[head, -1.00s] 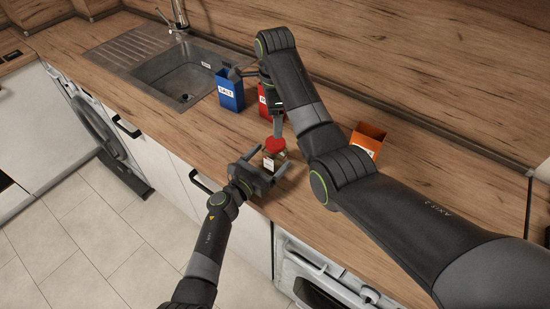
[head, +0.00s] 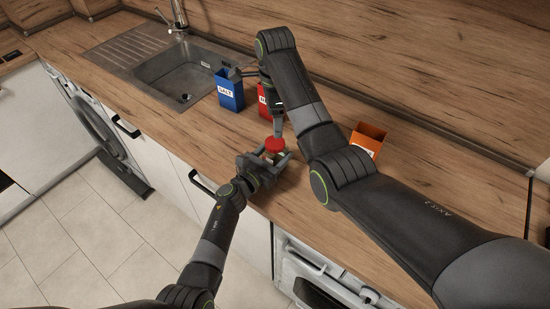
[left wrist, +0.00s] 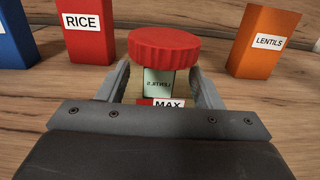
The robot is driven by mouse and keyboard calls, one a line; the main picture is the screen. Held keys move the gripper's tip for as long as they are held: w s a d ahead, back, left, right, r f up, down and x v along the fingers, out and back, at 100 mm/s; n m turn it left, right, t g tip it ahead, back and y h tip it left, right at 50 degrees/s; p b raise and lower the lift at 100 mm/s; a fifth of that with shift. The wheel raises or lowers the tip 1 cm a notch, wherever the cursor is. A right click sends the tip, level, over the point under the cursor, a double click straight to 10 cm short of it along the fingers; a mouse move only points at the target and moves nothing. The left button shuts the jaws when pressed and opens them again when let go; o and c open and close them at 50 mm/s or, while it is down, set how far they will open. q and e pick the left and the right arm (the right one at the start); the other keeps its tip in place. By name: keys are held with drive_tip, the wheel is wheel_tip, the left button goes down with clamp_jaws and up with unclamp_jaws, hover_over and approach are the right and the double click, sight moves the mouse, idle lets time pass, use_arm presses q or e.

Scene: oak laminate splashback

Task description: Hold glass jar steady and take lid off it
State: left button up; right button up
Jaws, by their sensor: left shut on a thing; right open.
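The glass jar with a red ribbed lid (left wrist: 164,47) stands upright on the counter. My left gripper (head: 268,160) is shut on the jar (left wrist: 158,84), one finger on each side below the lid. The jar's lower part is hidden by the gripper, and mirrored lettering shows through its glass. In the head view the lid (head: 275,145) appears seated on top of the jar. My right gripper (head: 278,130) is open, pointing down just above the lid; I cannot tell whether it touches it.
A blue salt box (head: 229,92), a red rice box (left wrist: 88,30) and an orange lentils box (head: 368,138) stand behind and beside the jar. The sink (head: 185,78) is at the back left. The wooden counter (head: 195,130) is clear left of the jar.

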sight(275, 142)
use_arm(q)
clamp_jaws()
use_arm(e)
drive_tip(key=m, duration=0.9)
drive_tip(key=shift+f, duration=4)
